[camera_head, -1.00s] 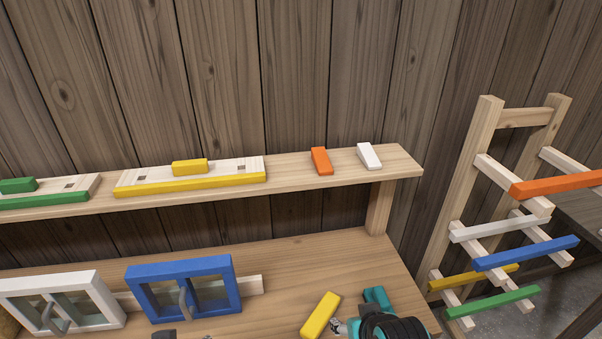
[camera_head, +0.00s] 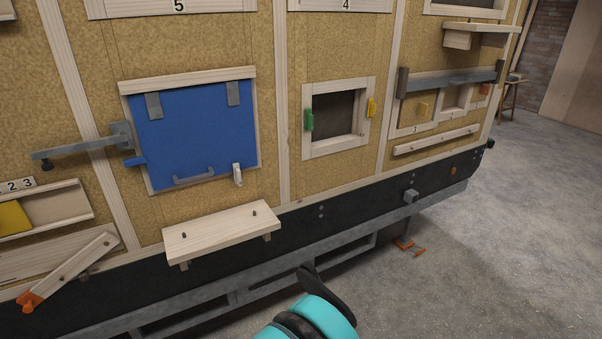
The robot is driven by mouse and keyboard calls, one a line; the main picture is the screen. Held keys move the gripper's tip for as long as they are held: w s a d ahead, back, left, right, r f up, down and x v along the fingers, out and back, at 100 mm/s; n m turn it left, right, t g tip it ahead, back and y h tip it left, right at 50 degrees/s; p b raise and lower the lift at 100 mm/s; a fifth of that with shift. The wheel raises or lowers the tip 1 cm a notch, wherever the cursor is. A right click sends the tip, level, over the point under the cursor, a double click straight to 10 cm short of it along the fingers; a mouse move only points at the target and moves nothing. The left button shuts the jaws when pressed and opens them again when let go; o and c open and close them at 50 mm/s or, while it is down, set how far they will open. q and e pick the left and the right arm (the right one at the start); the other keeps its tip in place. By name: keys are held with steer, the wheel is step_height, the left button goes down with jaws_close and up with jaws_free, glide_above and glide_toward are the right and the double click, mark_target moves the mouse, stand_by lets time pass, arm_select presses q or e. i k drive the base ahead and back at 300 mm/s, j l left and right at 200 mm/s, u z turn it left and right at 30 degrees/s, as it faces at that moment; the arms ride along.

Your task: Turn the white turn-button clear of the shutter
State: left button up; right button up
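The blue shutter (camera_head: 193,134) lies flat in its wooden frame under the number 5 and looks closed. It has two grey hinges at its top and a grey handle low down. The white turn-button (camera_head: 237,175) stands about upright at the shutter's lower right corner, overlapping its edge. A teal and black part of one of my arms, apparently the right, shows at the bottom centre, well below and right of the button and apart from it. Its fingertips cannot be made out, nor whether it holds anything. My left gripper is not in view.
A wooden shelf (camera_head: 222,234) juts out below the shutter. A grey bar (camera_head: 80,148) sticks out at its left, above a blue tab (camera_head: 135,162). A framed opening (camera_head: 337,113) with green and yellow turn-buttons is to the right. The floor (camera_head: 480,260) at right is clear.

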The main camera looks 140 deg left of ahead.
mark_target(237, 173)
steer(key=u, duration=4.9)
